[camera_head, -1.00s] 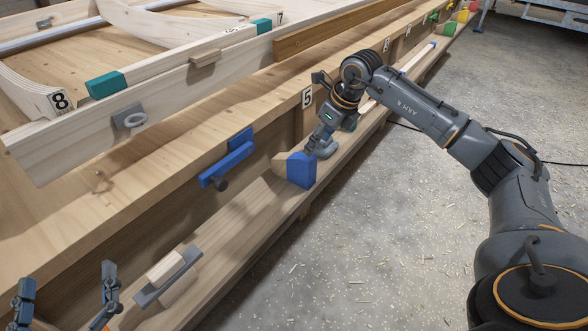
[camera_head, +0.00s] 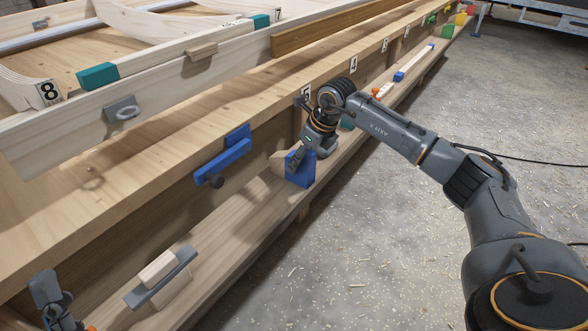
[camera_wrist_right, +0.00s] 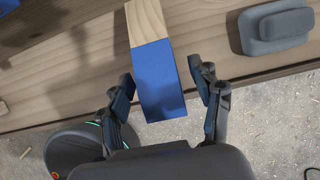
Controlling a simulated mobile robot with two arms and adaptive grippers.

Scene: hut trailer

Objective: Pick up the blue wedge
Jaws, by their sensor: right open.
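The blue wedge (camera_head: 301,172) has a blue painted end and a bare wood part, and it rests on the lower wooden ledge. In the right wrist view the blue end (camera_wrist_right: 158,82) lies between the two fingers of my right gripper (camera_wrist_right: 165,92), with visible gaps on both sides. My right gripper (camera_head: 302,160) is open, and in the head view it covers part of the wedge from above. Part of my left gripper (camera_head: 52,298) shows at the lower left corner; its fingers are not clear.
A blue clamp (camera_head: 222,160) is fixed to the bench side left of the wedge. A grey-and-wood block (camera_head: 162,278) lies on the ledge nearer me.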

